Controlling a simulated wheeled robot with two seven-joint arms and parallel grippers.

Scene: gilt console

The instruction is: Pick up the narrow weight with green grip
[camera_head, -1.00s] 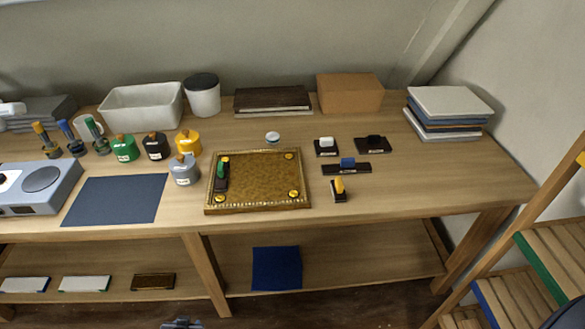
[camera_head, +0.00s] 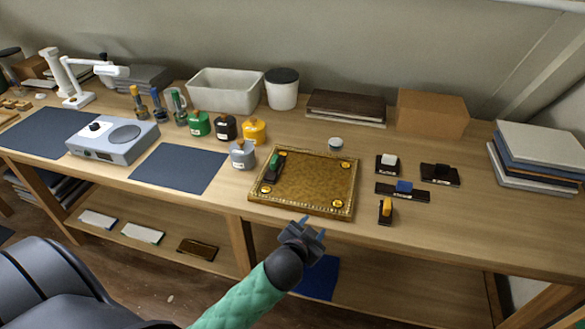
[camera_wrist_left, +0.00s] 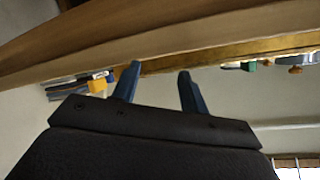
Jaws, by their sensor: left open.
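The narrow weight with green grip (camera_head: 273,167) stands on the left side of the gilt board (camera_head: 310,205), a dark narrow block with a green handle on top. My left gripper (camera_head: 313,228) is open and empty, in front of the table's front edge, below and to the right of the weight and apart from it. In the left wrist view the two blue fingers (camera_wrist_left: 160,70) are spread with nothing between them, near the wooden table edge. I cannot make out the weight for certain in that view. My right gripper is not in view.
Weights with white (camera_head: 388,160), blue (camera_head: 404,187) and yellow (camera_head: 386,207) grips stand right of the board. A grey jar (camera_head: 243,155) stands close to its left. A small round pot (camera_head: 336,144) is behind it. The table edge lies between gripper and board.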

